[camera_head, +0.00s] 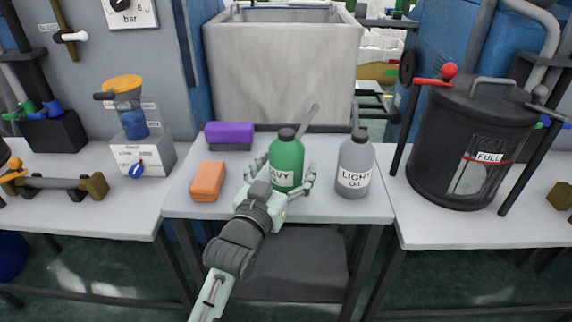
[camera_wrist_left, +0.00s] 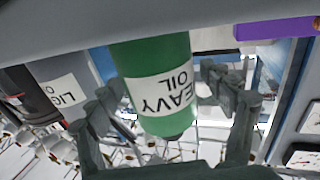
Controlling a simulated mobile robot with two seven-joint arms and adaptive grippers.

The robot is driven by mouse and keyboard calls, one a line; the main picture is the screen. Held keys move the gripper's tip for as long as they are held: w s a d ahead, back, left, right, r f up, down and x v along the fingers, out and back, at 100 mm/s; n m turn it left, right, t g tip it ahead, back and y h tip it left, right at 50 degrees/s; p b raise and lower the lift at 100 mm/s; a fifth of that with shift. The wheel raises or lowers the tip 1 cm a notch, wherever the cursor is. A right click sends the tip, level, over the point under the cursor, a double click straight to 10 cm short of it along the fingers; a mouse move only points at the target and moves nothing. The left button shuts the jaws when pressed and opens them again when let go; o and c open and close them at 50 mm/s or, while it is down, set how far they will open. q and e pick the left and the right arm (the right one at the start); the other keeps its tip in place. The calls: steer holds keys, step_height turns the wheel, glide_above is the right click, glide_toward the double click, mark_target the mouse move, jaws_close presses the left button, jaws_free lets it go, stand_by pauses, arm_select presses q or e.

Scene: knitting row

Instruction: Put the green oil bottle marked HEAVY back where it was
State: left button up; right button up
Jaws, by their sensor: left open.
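The green oil bottle (camera_head: 287,160) with a dark cap and a HEAVY label stands upright on the middle table. My left gripper (camera_head: 281,181) is around it, with one finger on each side of the bottle. In the left wrist view the green bottle (camera_wrist_left: 155,75) shows upside down, its HEAVY OIL label facing the camera. The fingers of my left gripper (camera_wrist_left: 165,105) are spread, and gaps show between them and the bottle. My right gripper is in neither view.
A grey LIGHT OIL bottle (camera_head: 355,165) stands close to the right. An orange block (camera_head: 208,180) and a purple block (camera_head: 230,134) lie to the left. A large grey bin (camera_head: 283,70) is behind the table. A black drum marked FULL (camera_head: 465,140) stands on the right table.

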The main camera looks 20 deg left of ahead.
mark_target(280, 175)
arm_select(q)
steer(key=shift+r, duration=0.2)
steer(key=s, duration=0.4)
steer(key=shift+s+a+f, duration=0.1)
steer(key=shift+s+f, duration=0.05)
steer(key=shift+f, duration=0.1)
steer(key=s, duration=0.7)
steer(key=shift+s+a+r+b, duration=0.15)
steer(key=shift+s+b, duration=0.2)
steer(key=shift+b, duration=0.05)
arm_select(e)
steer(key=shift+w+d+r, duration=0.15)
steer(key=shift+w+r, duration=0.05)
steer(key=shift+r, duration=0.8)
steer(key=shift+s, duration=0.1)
